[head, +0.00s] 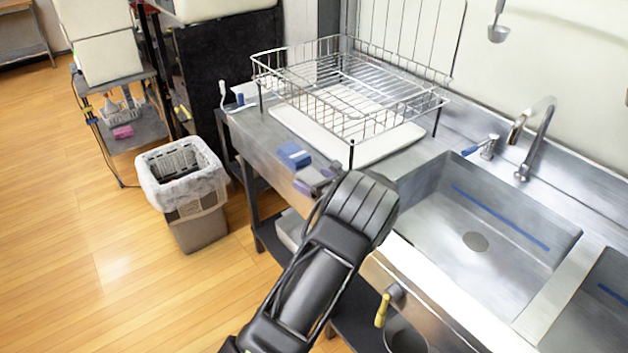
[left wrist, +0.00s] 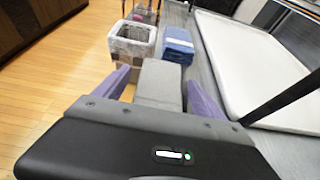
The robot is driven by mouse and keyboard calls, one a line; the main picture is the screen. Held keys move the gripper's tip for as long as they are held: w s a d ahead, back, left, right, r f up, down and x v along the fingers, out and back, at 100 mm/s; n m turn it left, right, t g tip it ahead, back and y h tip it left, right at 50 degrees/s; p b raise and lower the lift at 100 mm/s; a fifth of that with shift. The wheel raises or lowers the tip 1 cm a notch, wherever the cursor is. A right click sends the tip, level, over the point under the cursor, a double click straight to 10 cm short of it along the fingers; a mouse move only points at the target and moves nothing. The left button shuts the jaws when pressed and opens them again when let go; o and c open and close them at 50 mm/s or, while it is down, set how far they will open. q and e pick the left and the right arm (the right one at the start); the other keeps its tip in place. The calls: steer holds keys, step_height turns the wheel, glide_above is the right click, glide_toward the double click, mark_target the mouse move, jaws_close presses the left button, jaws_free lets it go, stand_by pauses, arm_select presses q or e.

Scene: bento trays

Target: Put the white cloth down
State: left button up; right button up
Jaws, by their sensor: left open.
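A grey folded block, which I take to be the white cloth (left wrist: 160,82), lies between the purple fingers of my left gripper (left wrist: 158,92) in the left wrist view. The fingers stand open, with gaps beside the block. In the head view the cloth (head: 316,173) is small and partly hidden by my left gripper (head: 318,180), at the counter's front left edge. A folded blue cloth (head: 294,155) lies just beyond it on the counter; it also shows in the left wrist view (left wrist: 178,44). My right gripper is not in view.
A wire dish rack (head: 350,90) stands over a white tray (head: 385,147) on the steel counter. The sink (head: 470,215) is to the right. A lined bin (head: 198,225) stands on the floor to the left.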

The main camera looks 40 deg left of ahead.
arm_select(q)
steer(key=shift+r+p, duration=0.1)
steer(key=shift+p, duration=0.35)
steer(key=shift+r+p, duration=0.15)
steer(key=shift+p, duration=0.4)
steer(key=b+v, duration=0.1)
steer(key=v, duration=0.1)
steer(key=b+v, duration=0.1)
steer(key=v, duration=0.1)
steer(key=b+v, duration=0.1)
steer(key=v, duration=0.1)
steer(key=shift+s+d+f, duration=0.1)
steer(key=shift+d+f, duration=0.2)
steer(key=shift+d, duration=0.1)
steer(key=shift+s+d+r, duration=0.25)
steer(key=shift+d+r, duration=0.05)
steer(key=shift+d, duration=0.15)
steer(key=shift+f, duration=0.1)
